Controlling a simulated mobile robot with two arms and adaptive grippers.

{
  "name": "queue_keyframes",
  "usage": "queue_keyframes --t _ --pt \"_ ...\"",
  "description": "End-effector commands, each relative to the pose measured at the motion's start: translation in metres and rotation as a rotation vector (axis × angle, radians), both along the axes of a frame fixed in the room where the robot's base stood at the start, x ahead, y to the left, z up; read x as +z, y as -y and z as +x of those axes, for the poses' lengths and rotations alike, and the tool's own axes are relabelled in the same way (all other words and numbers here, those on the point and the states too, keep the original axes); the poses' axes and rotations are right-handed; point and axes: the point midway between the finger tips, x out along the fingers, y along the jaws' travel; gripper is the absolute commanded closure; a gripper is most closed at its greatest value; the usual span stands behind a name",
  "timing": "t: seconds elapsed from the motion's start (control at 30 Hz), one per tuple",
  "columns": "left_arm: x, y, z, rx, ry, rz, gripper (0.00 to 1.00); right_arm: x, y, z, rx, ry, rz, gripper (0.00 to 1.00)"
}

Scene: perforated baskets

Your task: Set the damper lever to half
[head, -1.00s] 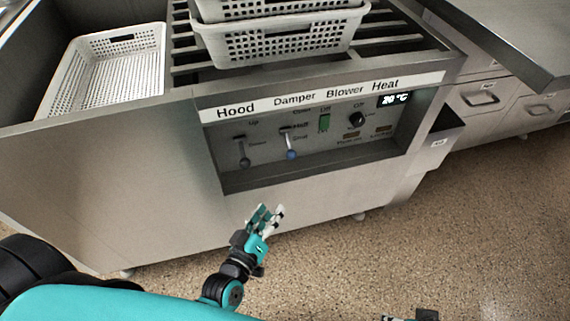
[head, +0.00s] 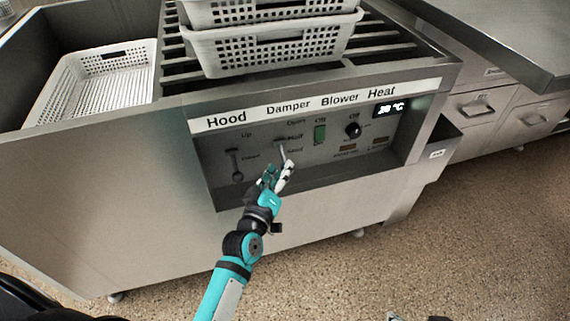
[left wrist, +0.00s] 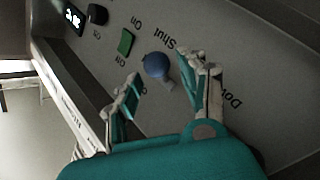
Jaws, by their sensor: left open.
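The damper lever (head: 284,154) is on the recessed panel under the word "Damper". Its rod points down, beside the lowest mark, "Shut". In the head view its knob is hidden by my left gripper (head: 277,176), which is just in front of the panel. In the left wrist view the blue ball knob (left wrist: 157,66) shows close to the "Shut" label, between the spread fingers of my left gripper (left wrist: 163,75). The fingers are open and do not visibly grip it. Only small tips of what seems my right gripper (head: 395,317) show at the bottom edge.
The hood lever (head: 236,165) is left of the damper lever. The green blower switch (head: 320,134) and the heat knob (head: 353,130) are to its right. The recess has a protruding lower ledge (head: 320,182). White perforated baskets (head: 275,45) stand above.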

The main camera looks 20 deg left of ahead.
Motion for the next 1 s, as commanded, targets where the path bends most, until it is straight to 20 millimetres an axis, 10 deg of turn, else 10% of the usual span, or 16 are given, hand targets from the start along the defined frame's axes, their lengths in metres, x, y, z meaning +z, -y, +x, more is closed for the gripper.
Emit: queue_keyframes --t 0.63,1.0 --pt "0.000 0.002 0.037 -0.001 -0.001 0.000 0.58 0.014 -0.011 0.033 0.014 0.174 0.037 0.19" --pt "0.000 0.002 0.037 -0.001 -0.001 0.000 1.00 0.014 -0.011 0.033 0.014 0.173 0.037 0.19"
